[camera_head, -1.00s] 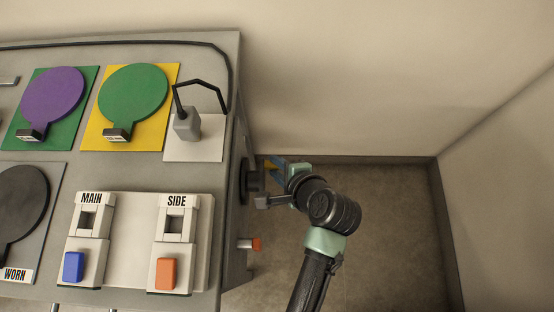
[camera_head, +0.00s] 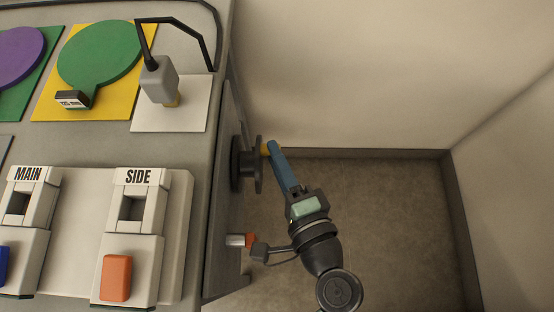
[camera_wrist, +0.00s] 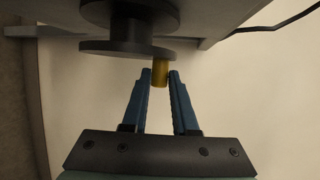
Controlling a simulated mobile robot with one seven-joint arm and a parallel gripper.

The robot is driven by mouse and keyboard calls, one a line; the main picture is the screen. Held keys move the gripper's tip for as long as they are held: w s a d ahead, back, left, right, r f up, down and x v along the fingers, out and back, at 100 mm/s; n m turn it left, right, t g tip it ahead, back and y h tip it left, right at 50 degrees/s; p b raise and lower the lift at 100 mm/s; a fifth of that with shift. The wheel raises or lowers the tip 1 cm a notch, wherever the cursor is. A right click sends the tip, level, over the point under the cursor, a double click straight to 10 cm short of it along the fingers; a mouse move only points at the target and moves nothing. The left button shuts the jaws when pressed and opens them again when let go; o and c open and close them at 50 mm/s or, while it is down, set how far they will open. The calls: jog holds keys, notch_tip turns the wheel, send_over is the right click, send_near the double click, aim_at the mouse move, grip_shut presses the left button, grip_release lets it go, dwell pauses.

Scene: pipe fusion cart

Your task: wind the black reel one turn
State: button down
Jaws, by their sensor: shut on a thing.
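The black reel (camera_head: 259,175) is mounted on the right side of the cart, with round flanges; it also shows at the top of the wrist view (camera_wrist: 125,48). A small yellow knob (camera_head: 265,149) sticks out from the reel's outer flange near its upper part. My gripper (camera_head: 271,148) reaches it from the lower right with its blue fingers. In the wrist view my gripper (camera_wrist: 160,75) has the yellow knob (camera_wrist: 160,73) between its fingertips, shut on it. The knob's far end meets the flange.
A peg with an orange tip (camera_head: 242,240) sticks out of the cart's side below the reel, close to my wrist. The cart top (camera_head: 185,150) carries the MAIN and SIDE switch units and a grey plug-like piece (camera_head: 159,80). Open floor (camera_head: 400,230) lies to the right, bounded by walls.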

dwell(0.4)
jog(key=c, duration=0.7)
grip_release()
jog(key=shift+s, duration=0.15)
jog(key=v, duration=1.2)
jog(key=shift+s+d, duration=0.15)
jog(key=shift+s, duration=0.2)
